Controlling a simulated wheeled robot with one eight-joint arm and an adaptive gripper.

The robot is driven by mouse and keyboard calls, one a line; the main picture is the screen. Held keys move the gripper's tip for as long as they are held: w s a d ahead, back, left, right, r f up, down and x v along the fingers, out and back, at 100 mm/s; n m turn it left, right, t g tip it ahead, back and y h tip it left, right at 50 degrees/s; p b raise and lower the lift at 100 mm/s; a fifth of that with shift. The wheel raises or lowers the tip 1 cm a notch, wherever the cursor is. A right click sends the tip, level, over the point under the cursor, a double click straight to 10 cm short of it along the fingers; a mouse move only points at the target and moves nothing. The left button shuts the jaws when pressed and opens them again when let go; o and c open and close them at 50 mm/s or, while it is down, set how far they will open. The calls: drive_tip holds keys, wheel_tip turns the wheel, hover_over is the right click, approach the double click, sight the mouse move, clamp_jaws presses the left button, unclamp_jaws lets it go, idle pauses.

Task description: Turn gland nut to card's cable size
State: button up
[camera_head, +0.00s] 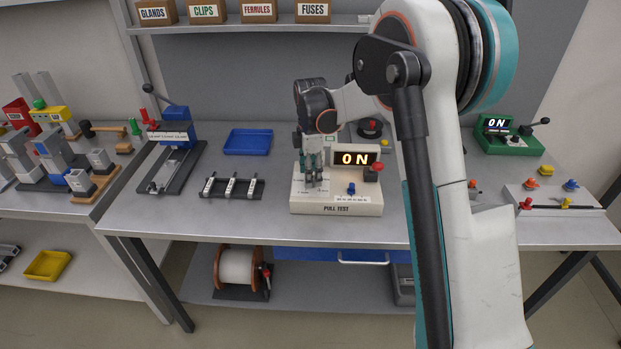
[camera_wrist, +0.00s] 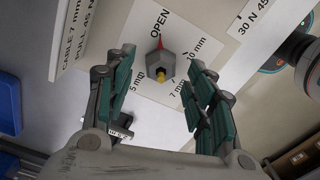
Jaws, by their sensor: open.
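The gland nut (camera_wrist: 160,64) is a grey hexagonal piece with a yellow centre, on a white dial plate (camera_wrist: 188,28) in the wrist view. Its red pointer (camera_wrist: 159,42) points at OPEN. Other dial marks read 5 mm, 7 mm and 10 mm. The card (camera_wrist: 72,38) at the upper left reads "CABLE 7 mm" and "PULL 45 N", partly cut off. My gripper (camera_wrist: 162,58) is open, its green-padded fingers on either side of the nut with visible gaps. In the head view my gripper (camera_head: 312,176) is over the PULL TEST box (camera_head: 310,207) and hides the nut.
The box's display (camera_head: 355,158) reads 0 N, with a red button (camera_head: 377,167) beside it and a blue knob (camera_head: 351,188) below. A rack of clips (camera_head: 231,188) and a blue tray (camera_head: 248,141) stand left. Bare table lies in front of the rack.

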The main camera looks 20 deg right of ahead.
drive_tip(key=shift+f, duration=0.5)
drive_tip(key=c, duration=1.1)
drive_tip(key=shift+o, duration=0.2)
